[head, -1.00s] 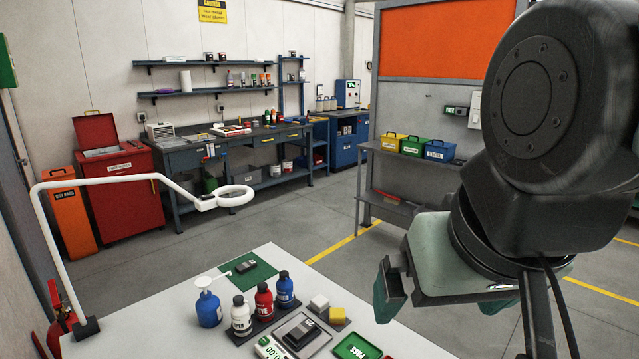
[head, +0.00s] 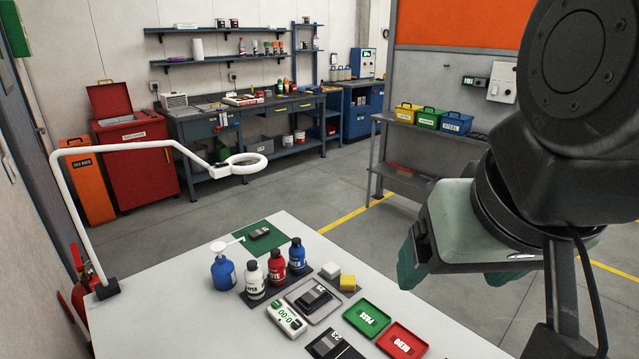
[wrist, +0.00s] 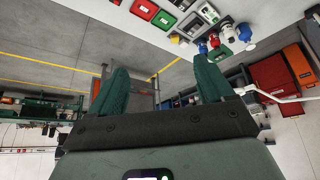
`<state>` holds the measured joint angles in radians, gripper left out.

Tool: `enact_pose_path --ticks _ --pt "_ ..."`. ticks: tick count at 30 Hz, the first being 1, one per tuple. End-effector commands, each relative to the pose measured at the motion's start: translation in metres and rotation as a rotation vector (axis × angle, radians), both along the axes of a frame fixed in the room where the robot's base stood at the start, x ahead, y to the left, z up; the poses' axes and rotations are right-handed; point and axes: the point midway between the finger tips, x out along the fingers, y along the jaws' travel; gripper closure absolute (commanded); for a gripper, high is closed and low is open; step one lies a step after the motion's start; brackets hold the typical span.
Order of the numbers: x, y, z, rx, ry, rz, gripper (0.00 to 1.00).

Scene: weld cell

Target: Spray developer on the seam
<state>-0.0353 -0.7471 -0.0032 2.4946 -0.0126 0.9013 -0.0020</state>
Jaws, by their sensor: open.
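A white bottle (head: 254,285) with a black cap and a partly readable label ending like "PER" stands upright on a dark rack on the white table. Red (head: 276,270) and blue (head: 297,257) bottles stand behind it in a row. A small dark metal piece (head: 315,297) lies on a grey tray (head: 327,312); I cannot make out a seam on it. Another dark piece (head: 260,233) lies on a green mat (head: 243,247). My gripper (head: 457,278) is open and empty, above and right of the table, apart from everything. Its green fingers also show in the wrist view (wrist: 163,72).
A blue pump bottle (head: 223,272), timer (head: 287,318), white and yellow blocks (head: 348,284), green PASS tray (head: 367,318), red REDO tray (head: 402,341) and dark "23" item (head: 335,345) crowd the table.

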Motion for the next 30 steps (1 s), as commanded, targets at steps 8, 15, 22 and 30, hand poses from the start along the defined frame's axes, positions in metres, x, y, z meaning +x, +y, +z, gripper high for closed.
enact_pose_path --ticks 8,15,22,30 --pt "0.0 0.0 0.0 0.0 0.0 0.0 0.63" --pt "0.0 0.0 0.0 0.0 0.0 0.0 1.0" --pt "0.0 0.0 0.0 0.0 0.0 0.0 1.0" --pt "0.0 0.0 0.0 0.0 0.0 0.0 1.0"
